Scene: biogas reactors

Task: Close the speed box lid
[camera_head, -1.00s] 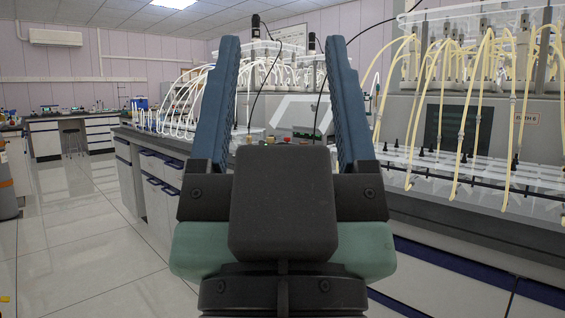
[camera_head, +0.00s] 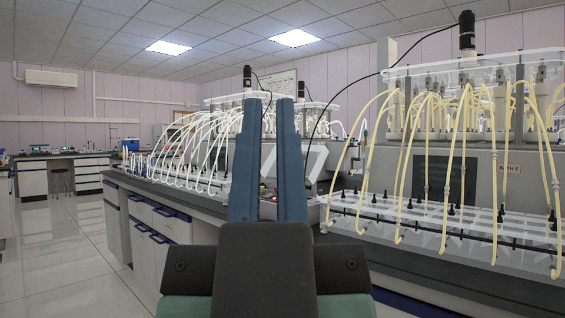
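A pale box with a slanted whitish panel (camera_head: 316,162) stands on the bench between the two reactor rigs. It may be the speed box with its lid, but I cannot tell for sure. Small knobs or fittings show low in front of it. The fingers hide part of the box. They look apart from it, but the depth is hard to judge.
A reactor rig with yellow tubes (camera_head: 440,160) stands on the right, over a clear tray (camera_head: 400,210). Another rig with white tubes (camera_head: 195,150) is on the left bench. The tiled floor (camera_head: 65,235) is clear on the left. A stool (camera_head: 61,180) stands far back.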

